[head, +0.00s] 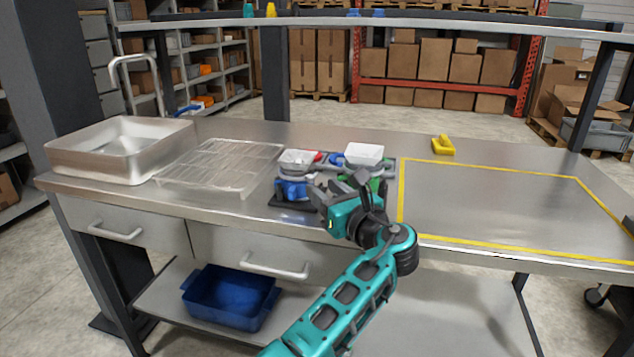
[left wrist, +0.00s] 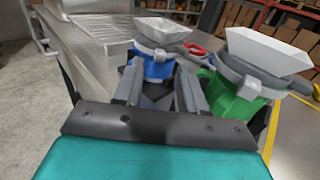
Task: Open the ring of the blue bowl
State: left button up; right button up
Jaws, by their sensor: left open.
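The blue bowl (head: 291,190) stands in the dispenser row near the table's front edge, under a white hopper (head: 298,158). In the left wrist view the blue bowl (left wrist: 150,70) has a grey ring (left wrist: 152,54) around its top, with a lug facing me. The ring looks closed, but its catch is too small to tell. My left gripper (head: 337,188) is open and empty, just in front and to the right of the blue bowl. In the left wrist view its fingers (left wrist: 158,76) point toward the bowl and partly hide its lower body. My right gripper is not in view.
A green bowl (left wrist: 236,98) with its own grey ring and white hopper (left wrist: 268,50) stands close to the right. A red handle (left wrist: 196,49) shows between them. A wire rack (head: 215,165) and a sink (head: 120,150) lie left. The yellow-taped area (head: 500,205) is clear.

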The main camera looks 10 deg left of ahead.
pick_arm(q)
jog(key=v, duration=0.8)
jog(key=shift+s+d+p, duration=0.25)
jog(key=shift+p, duration=0.05)
jog(key=shift+c, duration=0.3)
